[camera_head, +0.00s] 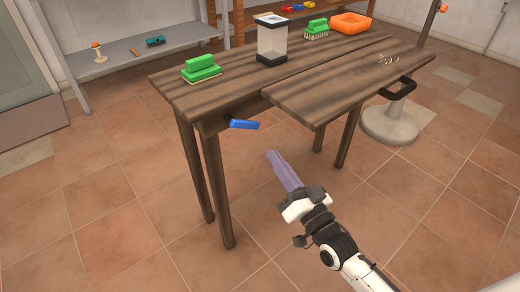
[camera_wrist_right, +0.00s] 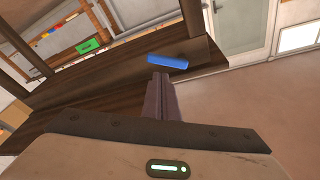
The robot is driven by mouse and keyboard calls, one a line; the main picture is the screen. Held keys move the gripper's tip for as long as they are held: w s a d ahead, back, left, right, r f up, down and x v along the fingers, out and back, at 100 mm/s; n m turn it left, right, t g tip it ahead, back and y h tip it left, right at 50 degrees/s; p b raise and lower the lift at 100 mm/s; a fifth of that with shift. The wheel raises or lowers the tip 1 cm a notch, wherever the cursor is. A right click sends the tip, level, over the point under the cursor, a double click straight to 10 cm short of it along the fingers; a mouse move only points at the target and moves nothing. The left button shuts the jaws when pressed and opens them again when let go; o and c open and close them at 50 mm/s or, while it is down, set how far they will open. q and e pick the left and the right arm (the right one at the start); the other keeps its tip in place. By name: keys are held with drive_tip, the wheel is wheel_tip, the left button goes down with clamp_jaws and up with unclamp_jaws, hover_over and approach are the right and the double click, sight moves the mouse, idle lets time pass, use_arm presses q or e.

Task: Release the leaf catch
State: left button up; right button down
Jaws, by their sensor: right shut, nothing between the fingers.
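The leaf catch, a small blue lever (camera_head: 244,124), sticks out from the table's apron under the top in the head view. It also shows in the right wrist view as a blue bar (camera_wrist_right: 168,61), just beyond my fingertips. My left gripper is out of view.
A table leg (camera_head: 217,190) stands left of my right gripper. Tiled floor is open in front.

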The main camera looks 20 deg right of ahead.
sight(260, 125)
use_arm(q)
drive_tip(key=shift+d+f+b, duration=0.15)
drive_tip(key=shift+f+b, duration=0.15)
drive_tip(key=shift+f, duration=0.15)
use_arm(e)
drive_tip(key=shift+w+d+r+m+t, duration=0.4)
drive_tip(key=shift+w+t, duration=0.1)
